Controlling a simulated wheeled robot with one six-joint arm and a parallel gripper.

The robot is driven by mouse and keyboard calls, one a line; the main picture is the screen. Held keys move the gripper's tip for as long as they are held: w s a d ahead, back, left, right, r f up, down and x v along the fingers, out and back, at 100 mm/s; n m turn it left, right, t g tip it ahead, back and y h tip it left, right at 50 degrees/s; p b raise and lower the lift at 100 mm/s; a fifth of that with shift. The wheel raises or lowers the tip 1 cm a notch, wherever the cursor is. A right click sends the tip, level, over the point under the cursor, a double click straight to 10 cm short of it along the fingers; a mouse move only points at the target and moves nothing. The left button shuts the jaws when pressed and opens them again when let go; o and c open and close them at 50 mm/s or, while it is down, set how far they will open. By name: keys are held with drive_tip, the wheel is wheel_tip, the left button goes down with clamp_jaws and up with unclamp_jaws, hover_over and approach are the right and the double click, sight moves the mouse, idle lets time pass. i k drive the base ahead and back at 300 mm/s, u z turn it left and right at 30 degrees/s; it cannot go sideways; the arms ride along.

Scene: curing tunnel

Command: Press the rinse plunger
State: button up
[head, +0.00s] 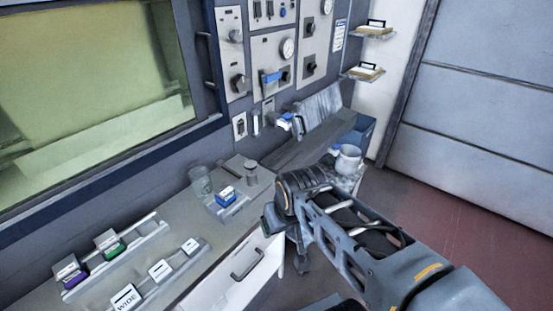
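I cannot tell for certain which thing is the rinse plunger. A small grey upright cylinder with a wider top (251,169) stands on the counter near the wall. A blue-topped white fitting (286,121) sticks out below the wall panel. My arm reaches in from the lower right and bends beside the counter's right end. My gripper (302,258) seems to hang below that bend, dark and mostly hidden by the arm. Its fingers cannot be made out. It is apart from both the cylinder and the blue-topped fitting.
The counter (208,246) holds a clear glass (201,182), a blue block on a grey base (226,196), and racks with purple and green blocks. A white mug (348,159) stands beyond my arm. Panels with gauges and knobs (272,60) cover the wall. Red floor (440,215) is clear at right.

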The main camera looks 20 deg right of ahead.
sight(250, 165)
drive_tip(key=z, duration=0.05)
drive_tip(key=k, duration=0.5)
drive_tip(key=z, duration=0.85)
drive_tip(key=i, duration=0.8)
drive_tip(key=u, duration=2.15)
